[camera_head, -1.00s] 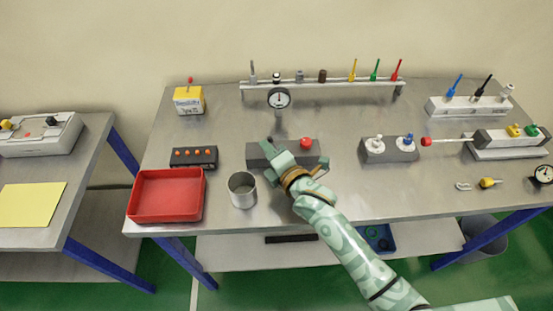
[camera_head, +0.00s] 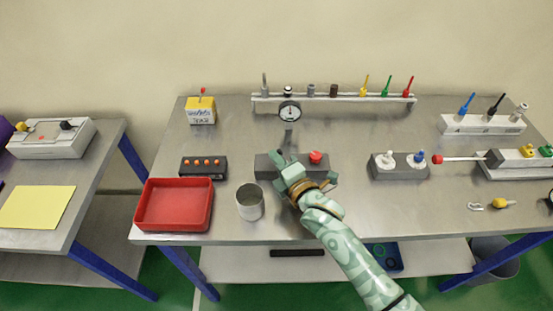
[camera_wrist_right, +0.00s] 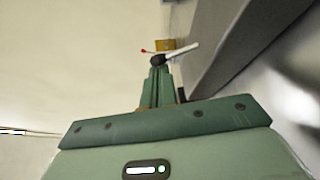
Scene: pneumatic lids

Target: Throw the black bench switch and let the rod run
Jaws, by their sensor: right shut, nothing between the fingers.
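A dark grey switch box (camera_head: 264,168) with a red button (camera_head: 315,157) sits mid-bench. A grey lever (camera_head: 288,139) stands out beyond its far side. My right gripper (camera_head: 281,158) is shut and empty at the box, its tips close to the lever's base. In the wrist view the shut fingers (camera_wrist_right: 157,75) end at a dark knob (camera_wrist_right: 157,60) with a pale lever (camera_wrist_right: 182,52); I cannot tell whether they touch. The rod (camera_head: 465,159), with a red ball end (camera_head: 437,159), sticks out left from a dark block (camera_head: 494,158). My left gripper is not in view.
A metal cup (camera_head: 250,203) and a red tray (camera_head: 174,207) stand left of my right arm. A grey block with white and blue knobs (camera_head: 400,166) is to its right. A dial gauge (camera_head: 290,111) and a rail of tools (camera_head: 335,98) stand behind.

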